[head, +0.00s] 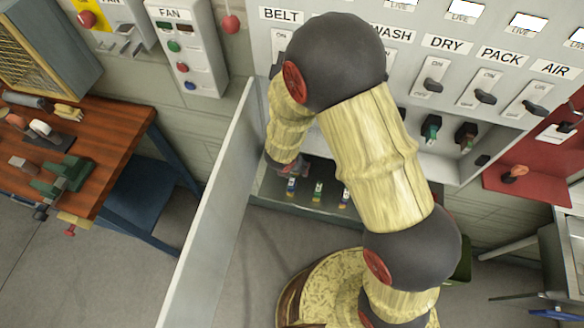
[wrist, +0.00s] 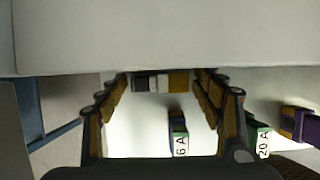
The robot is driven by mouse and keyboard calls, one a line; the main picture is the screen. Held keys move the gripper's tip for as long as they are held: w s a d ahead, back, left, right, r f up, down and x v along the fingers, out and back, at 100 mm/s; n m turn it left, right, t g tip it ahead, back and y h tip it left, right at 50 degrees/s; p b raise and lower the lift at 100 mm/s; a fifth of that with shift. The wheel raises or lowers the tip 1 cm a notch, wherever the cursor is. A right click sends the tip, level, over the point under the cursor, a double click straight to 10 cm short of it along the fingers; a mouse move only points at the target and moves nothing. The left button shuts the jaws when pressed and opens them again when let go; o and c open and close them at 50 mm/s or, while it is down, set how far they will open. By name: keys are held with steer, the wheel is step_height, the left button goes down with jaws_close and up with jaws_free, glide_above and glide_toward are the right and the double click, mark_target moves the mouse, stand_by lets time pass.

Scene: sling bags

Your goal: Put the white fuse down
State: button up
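My gripper (wrist: 163,82) shows in the wrist view with its two dark and brown fingers spread wide. A small block with white, black and gold parts (wrist: 160,83), which looks like the white fuse, lies crosswise between the fingertips. It nearly fills the gap, and thin gaps seem to show beside it. A pale panel edge cuts across just above it. In the head view my gripper (head: 285,168) is low over the shelf, mostly hidden by my arm, and I cannot pick out the white fuse there.
Small fuses stand on the shelf (head: 268,188) under the switch panel (head: 450,60). A pale side wall (head: 212,210) rises at the left.

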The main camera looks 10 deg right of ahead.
steer(key=c, duration=1.1)
steer(key=shift+c, duration=0.2)
steer(key=shift+r, duration=0.1)
steer(key=shift+s+a+r, duration=0.2)
steer(key=shift+s+r, duration=0.2)
step_height(320, 180, up, 7)
steer(key=p, duration=0.4)
steer(key=shift+f, duration=0.15)
steer(key=s+a+b, duration=0.1)
steer(key=s+a, duration=0.2)
steer(key=s, duration=0.6)
steer(key=s+a+b, duration=0.1)
steer(key=s+a, duration=0.2)
steer(key=s, duration=0.6)
steer(key=shift+a+f, duration=0.25)
steer(key=shift+f, duration=0.1)
